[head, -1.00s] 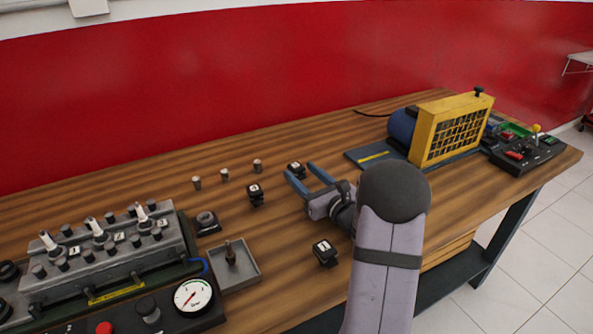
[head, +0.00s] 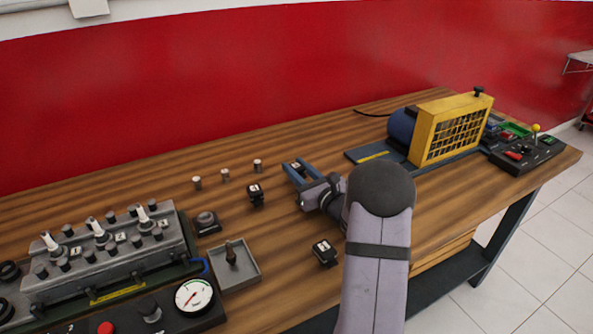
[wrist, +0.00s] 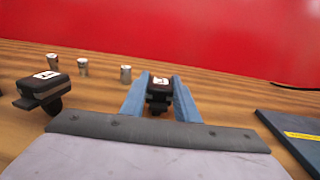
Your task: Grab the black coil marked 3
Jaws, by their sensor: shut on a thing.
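Three small black coils with white labels are on the bench; I cannot read their numbers surely. My gripper (head: 294,168) has its blue fingers around the far coil (wrist: 159,94) and is shut on it; this coil is partly hidden by the fingers in the head view (head: 297,166). Its white label faces up between the fingertips. A second coil (head: 256,193) stands to the left of the gripper, and it also shows in the wrist view (wrist: 42,88). A third coil (head: 324,251) lies nearer the front, below the gripper in the head view.
Three small metal cylinders (head: 226,174) stand behind the coils. A grey tray (head: 249,278) and an engine block (head: 105,248) with a gauge (head: 193,296) are at left. A yellow-caged unit (head: 450,127) on a dark base stands at right. Bare wood surrounds the gripper.

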